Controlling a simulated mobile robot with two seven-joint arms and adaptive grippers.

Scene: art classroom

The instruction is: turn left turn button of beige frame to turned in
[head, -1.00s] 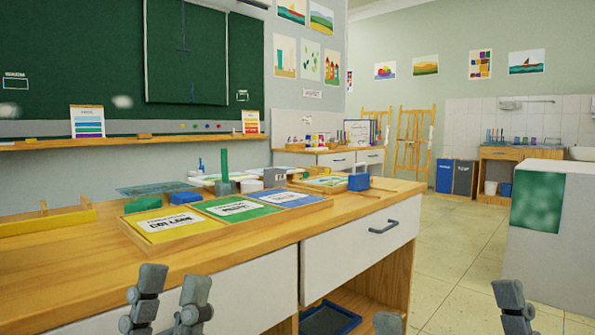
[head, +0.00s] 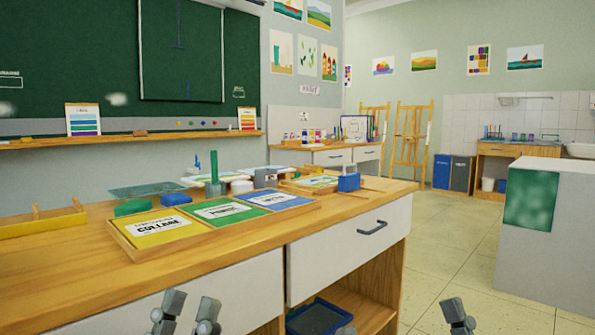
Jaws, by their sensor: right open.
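My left gripper (head: 187,308) is at the bottom edge, left of centre, in front of the desk's drawer front. Its two fingers stand apart with nothing between them. My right gripper (head: 401,316) is at the bottom, right of centre, open and empty, with one finger mostly cut off by the picture edge. A flat picture with a light wooden edge (head: 316,184) lies on the desk; I cannot tell whether it is the beige frame. No turn button can be made out. Both grippers are lower than the desktop in the picture.
The wooden desk (head: 60,262) holds a tray with yellow (head: 160,240), green and blue cards, a yellow box (head: 42,224) and a blue block (head: 349,182). A grey-white block (head: 560,232) stands at right. Floor (head: 450,235) shows clear between.

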